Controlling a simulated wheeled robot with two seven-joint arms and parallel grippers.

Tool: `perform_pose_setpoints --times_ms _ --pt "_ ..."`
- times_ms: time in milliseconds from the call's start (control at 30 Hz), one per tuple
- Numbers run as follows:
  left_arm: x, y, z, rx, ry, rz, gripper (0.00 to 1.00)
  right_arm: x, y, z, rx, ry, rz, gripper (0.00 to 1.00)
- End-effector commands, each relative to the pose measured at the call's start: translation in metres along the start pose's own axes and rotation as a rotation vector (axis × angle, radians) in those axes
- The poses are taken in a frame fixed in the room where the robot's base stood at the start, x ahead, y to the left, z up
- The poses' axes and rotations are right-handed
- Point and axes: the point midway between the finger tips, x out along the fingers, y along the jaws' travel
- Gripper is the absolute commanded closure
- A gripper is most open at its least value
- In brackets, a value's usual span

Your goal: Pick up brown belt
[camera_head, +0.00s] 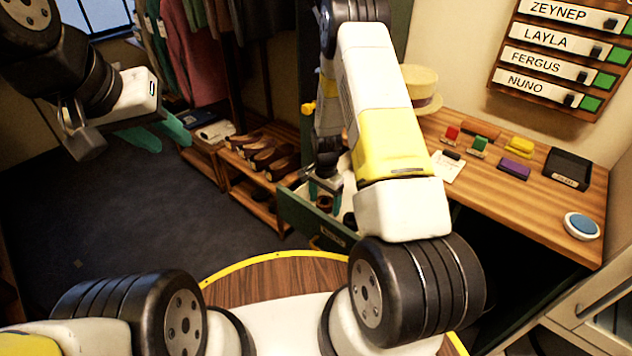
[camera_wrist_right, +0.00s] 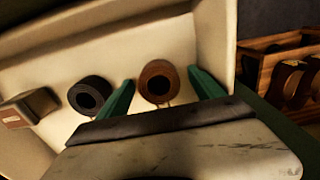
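The brown belt (camera_wrist_right: 146,90) is a rolled coil in a pale-lined drawer (camera_wrist_right: 60,60) in the right wrist view. My right gripper (camera_wrist_right: 163,93) is open, with one green finger on each side of the coil; I cannot tell whether they touch it. A black rolled belt (camera_wrist_right: 78,104) lies to its left. In the head view the right gripper is down at the open green drawer (camera_head: 300,218), partly hidden by my right arm. My left gripper (camera_head: 168,132) is open and empty over the floor at upper left.
A small grey box (camera_wrist_right: 32,104) lies in the drawer's left part. A shoe rack (camera_head: 236,172) stands left of the drawer. A wooden table (camera_head: 545,215) at right holds colored blocks, a black tray (camera_head: 568,165), a blue button (camera_head: 581,225) and a straw hat (camera_head: 420,85).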

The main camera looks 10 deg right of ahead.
Motion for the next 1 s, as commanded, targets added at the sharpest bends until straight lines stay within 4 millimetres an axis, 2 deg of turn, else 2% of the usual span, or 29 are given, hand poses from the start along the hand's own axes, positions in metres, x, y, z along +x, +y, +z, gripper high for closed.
perform_pose_setpoints --times_ms 33,300,367,667,767,1000 --pt "0.000 0.000 0.000 0.000 0.000 0.000 0.64 0.000 0.000 0.000 0.000 0.000 0.000 0.32" --pt "0.000 0.000 0.000 0.000 0.000 0.000 0.64 0.000 0.000 0.000 -0.001 0.000 0.000 0.85" --pt "0.000 0.000 0.000 0.000 0.000 0.000 0.64 0.000 0.000 0.000 -0.001 0.000 0.000 0.96" --pt "0.000 0.000 0.000 0.000 0.000 0.000 0.64 -0.007 -0.001 -0.001 -0.001 0.002 -0.002 0.96" --pt "0.000 0.000 0.000 0.000 0.000 0.000 0.64 -0.022 -0.002 -0.001 -0.002 0.003 -0.004 0.96" --pt "0.000 0.000 0.000 0.000 0.000 0.000 0.64 -0.072 -0.001 -0.001 -0.001 0.003 -0.004 0.96"
